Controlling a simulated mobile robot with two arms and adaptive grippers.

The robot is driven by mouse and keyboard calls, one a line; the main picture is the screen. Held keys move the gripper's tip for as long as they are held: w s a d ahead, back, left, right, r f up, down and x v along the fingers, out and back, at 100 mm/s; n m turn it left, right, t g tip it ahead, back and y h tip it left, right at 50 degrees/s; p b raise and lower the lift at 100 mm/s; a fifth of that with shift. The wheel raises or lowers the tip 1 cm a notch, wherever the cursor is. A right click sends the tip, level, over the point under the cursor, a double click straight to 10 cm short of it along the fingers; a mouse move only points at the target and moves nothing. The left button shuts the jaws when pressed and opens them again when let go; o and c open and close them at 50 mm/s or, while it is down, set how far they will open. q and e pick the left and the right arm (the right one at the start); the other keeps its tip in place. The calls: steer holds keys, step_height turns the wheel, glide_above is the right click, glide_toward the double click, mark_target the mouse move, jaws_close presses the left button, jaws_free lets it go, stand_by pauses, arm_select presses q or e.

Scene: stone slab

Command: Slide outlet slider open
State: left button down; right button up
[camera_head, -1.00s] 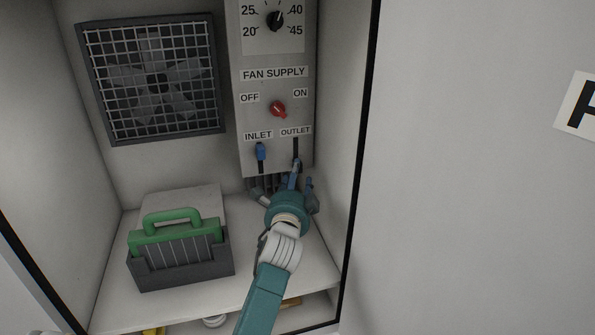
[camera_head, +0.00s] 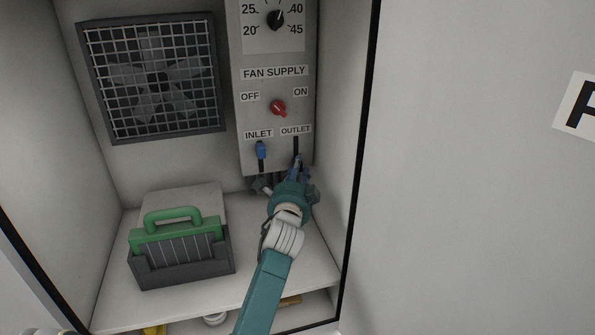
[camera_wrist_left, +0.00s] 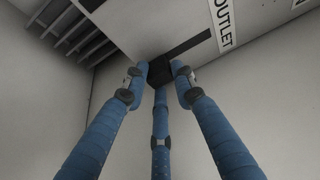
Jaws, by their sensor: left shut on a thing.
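The outlet slider shows as a dark block (camera_wrist_left: 160,70) at the end of its slot in the left wrist view. In the head view its dark slot (camera_head: 296,144) runs down below the OUTLET label, and the slider is mostly hidden by my fingers. My left gripper (camera_head: 298,166) is at the bottom of this slot. Its blue fingers (camera_wrist_left: 160,80) are closed in around the dark block, shut on it.
The blue inlet slider (camera_head: 261,150) is just left, with the red fan supply knob (camera_head: 278,108) above. A grey box with a green handle (camera_head: 172,216) stands on the shelf at left. A caged fan (camera_head: 155,85) is on the back wall. The cabinet's right wall is close.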

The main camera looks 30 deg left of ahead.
mark_target(300, 141)
arm_select(q)
step_height(300, 141, up, 7)
steer(key=p, duration=0.6)
steer(key=shift+f, duration=0.15)
steer(key=c, duration=1.4)
jaws_free()
steer(key=shift+c, duration=0.2)
steer(key=shift+o, duration=0.2)
steer(key=shift+f, duration=0.1)
steer(key=shift+d, duration=0.1)
steer(key=v, duration=1.2)
